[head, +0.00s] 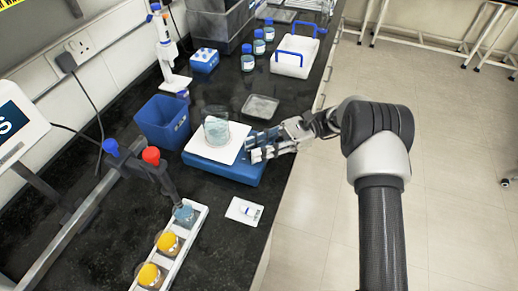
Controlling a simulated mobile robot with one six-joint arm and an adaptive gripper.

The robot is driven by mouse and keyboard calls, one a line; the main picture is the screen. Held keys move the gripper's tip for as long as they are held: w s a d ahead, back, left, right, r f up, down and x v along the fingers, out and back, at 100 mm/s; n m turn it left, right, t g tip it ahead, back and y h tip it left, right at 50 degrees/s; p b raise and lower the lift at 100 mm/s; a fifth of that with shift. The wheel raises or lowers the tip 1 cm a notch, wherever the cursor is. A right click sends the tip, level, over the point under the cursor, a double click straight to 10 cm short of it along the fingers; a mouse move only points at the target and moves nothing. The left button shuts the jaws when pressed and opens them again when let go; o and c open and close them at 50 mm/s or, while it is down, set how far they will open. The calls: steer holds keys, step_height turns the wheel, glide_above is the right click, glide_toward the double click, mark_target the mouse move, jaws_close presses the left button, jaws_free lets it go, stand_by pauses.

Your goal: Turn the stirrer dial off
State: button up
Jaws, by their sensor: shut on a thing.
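The stirrer (222,168) is a blue box with a white top plate (197,150) on the black bench. A glass beaker (216,132) with pale blue contents stands on the plate. My gripper (256,145) reaches in from the right, level with the stirrer's right side. Its fingers are shut at that side, where the stirrer dial sits between them. The fingers hide the dial, so its setting cannot be read.
A blue bin (163,122) stands left of the stirrer, and a grey tray (260,107) lies behind it. A white rack (196,226) with several capped jars is in front. A small white card (244,211) lies near the bench edge.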

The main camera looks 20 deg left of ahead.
steer(key=shift+a+n+g+h, duration=0.1)
steer(key=shift+n+g+h, duration=0.2)
steer(key=shift+g, duration=0.1)
steer(key=o, duration=1.1)
steer(key=shift+c, duration=0.2)
steer(key=shift+r+t, duration=0.1)
steer(key=shift+t, duration=0.3)
